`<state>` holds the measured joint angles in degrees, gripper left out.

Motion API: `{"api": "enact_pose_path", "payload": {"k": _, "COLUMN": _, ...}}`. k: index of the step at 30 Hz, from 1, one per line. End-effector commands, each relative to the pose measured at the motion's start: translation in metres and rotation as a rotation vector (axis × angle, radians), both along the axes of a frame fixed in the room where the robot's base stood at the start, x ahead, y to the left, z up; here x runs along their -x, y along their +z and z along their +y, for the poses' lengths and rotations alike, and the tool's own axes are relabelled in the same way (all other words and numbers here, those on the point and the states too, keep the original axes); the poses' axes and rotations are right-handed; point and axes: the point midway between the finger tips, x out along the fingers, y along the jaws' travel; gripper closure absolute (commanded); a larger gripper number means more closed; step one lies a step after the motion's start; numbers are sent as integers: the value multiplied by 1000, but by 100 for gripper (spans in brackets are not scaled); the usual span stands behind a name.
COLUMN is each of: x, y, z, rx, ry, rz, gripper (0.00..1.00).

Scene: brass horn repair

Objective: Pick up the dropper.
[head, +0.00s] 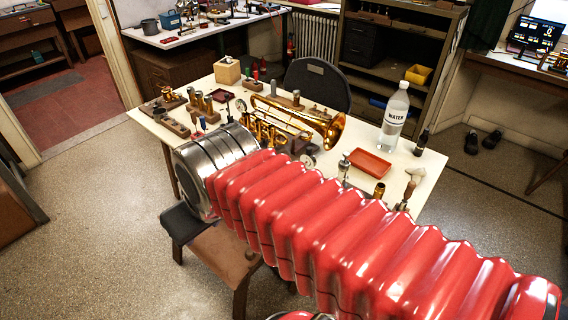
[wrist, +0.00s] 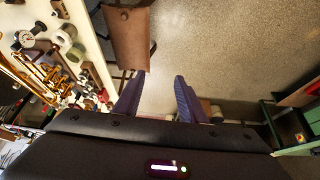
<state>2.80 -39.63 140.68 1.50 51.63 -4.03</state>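A small dark bottle (head: 421,143) with a narrow top stands upright at the right end of the cream workbench (head: 438,160) in the head view. It may be the dropper, but it is too small to be sure. I cannot pick out a dropper in the wrist view. My gripper (wrist: 161,78) shows in the wrist view with its two blue-purple fingers spread apart and nothing between them. It points down over the floor and a brown chair seat, beside the bench edge. In the head view my red arm hides the gripper and part of the bench.
A brass trumpet (head: 300,122) lies mid-bench. A water bottle (head: 395,115) and a red tray (head: 370,164) stand near the dark bottle. Wooden blocks with small tools crowd the left end. A brown chair (head: 225,250) stands at the near side, and a dark chair (head: 318,82) behind.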

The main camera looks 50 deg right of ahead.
Motion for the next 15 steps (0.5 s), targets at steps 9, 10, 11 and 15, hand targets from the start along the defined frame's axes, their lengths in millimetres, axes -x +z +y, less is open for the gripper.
{"api": "enact_pose_path", "payload": {"k": 9, "x": -56, "y": 11, "z": -48, "rx": 14, "ry": 7, "rz": 51, "gripper": 62}}
{"api": "enact_pose_path", "payload": {"k": 10, "x": -62, "y": 11, "z": -54, "rx": 14, "ry": 9, "rz": 55, "gripper": 62}}
{"api": "enact_pose_path", "payload": {"k": 11, "x": -67, "y": 11, "z": -59, "rx": 15, "ry": 11, "rz": 59, "gripper": 62}}
{"api": "enact_pose_path", "payload": {"k": 15, "x": -93, "y": 11, "z": -88, "rx": 16, "ry": 21, "rz": 75, "gripper": 62}}
